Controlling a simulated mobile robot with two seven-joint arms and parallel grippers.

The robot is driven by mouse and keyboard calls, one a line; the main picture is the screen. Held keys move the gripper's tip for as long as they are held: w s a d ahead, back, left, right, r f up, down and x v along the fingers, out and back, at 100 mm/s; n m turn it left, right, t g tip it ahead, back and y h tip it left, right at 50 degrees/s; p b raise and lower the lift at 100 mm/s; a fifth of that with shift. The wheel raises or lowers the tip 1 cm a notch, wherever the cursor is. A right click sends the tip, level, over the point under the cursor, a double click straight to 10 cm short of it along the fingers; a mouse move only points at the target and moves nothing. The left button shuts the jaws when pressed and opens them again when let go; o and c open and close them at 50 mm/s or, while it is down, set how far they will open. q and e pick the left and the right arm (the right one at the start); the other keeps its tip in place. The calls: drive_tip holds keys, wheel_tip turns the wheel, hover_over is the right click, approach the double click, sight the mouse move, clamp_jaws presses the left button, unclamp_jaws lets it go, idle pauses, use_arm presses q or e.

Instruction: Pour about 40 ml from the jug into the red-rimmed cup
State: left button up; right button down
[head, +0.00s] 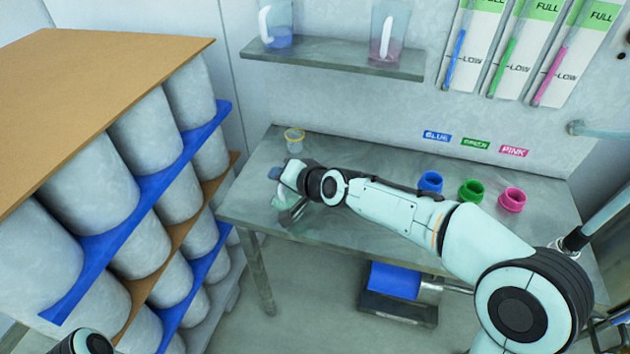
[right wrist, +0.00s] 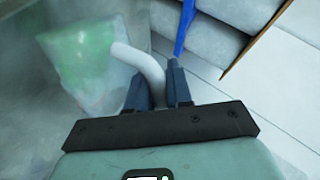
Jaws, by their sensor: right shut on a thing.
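My right gripper (head: 275,173) reaches in from the right, low over the left part of the grey bench. In the right wrist view, the gripper (right wrist: 160,88) is shut on the pale curved handle (right wrist: 138,58) of the jug (right wrist: 88,62). The jug is translucent with green inside. In the head view the jug (head: 291,214) shows partly, on the near side of the gripper. I cannot tell its exact tilt. A small clear cup (head: 294,140) stands behind the gripper; its rim looks yellow, and no red rim shows. My left gripper is out of view.
Blue (head: 430,182), green (head: 471,191) and pink (head: 512,200) pots stand on the bench's right. A wall shelf (head: 335,62) holds two jugs, one blue (head: 277,38), one pink (head: 386,48). Stacked drums (head: 90,185) rise left. The bench (head: 375,160) is clear behind my arm.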

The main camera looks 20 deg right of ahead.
drive_tip(key=shift+w+d+r, duration=0.2)
drive_tip(key=shift+r, duration=0.05)
idle(1.1)
